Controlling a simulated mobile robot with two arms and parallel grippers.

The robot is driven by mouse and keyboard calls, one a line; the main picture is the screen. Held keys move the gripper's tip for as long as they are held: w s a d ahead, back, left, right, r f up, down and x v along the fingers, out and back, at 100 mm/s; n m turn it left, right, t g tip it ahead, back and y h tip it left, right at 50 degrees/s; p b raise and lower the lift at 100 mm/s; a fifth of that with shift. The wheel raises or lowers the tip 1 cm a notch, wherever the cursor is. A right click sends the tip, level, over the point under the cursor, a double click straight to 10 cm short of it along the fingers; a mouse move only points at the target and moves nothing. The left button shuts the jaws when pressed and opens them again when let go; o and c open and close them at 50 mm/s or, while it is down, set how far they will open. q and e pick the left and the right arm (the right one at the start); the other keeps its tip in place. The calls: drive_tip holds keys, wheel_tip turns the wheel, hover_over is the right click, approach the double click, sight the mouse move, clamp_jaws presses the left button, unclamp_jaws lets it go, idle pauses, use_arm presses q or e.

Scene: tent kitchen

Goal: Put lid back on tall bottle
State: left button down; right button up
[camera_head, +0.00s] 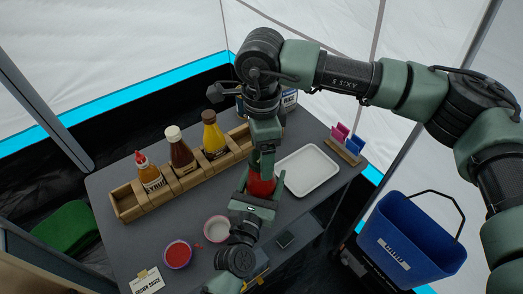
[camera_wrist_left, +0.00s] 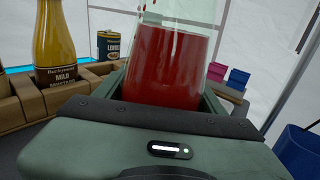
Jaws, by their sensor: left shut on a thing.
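The tall bottle (camera_head: 261,186) is clear with red sauce in its lower part. It stands upright near the middle of the head view, and its lower part fills the middle of the left wrist view (camera_wrist_left: 167,65). My left gripper (camera_head: 256,200) comes up from below and is shut around the bottle. My right gripper (camera_head: 265,158) points down from above, right over the bottle, and hides its upper part and mouth. The lid cannot be made out in either view, and I cannot tell whether the right fingers hold it.
A wooden rack (camera_head: 187,180) with several sauce bottles stands behind. A white tray (camera_head: 307,170) lies to the right, before a stand with pink and blue clips (camera_head: 347,144). Two small cups (camera_head: 178,254) (camera_head: 216,229) sit at front left. A blue bucket (camera_head: 410,242) is at right.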

sight(257, 196)
wheel_tip(257, 196, up, 12)
idle(0.6)
use_arm(q)
drive_tip(key=shift+c, duration=0.6)
unclamp_jaws()
drive_tip(key=shift+s, duration=0.1)
drive_tip(key=b+v, duration=0.1)
drive_tip(key=v, duration=0.5)
drive_tip(key=shift+s+a+f, duration=0.1)
drive_tip(key=shift+s, duration=0.1)
drive_tip(key=shift+s+a, duration=0.15)
drive_tip(key=shift+s, duration=0.45)
use_arm(e)
drive_tip(key=shift+f, duration=0.75)
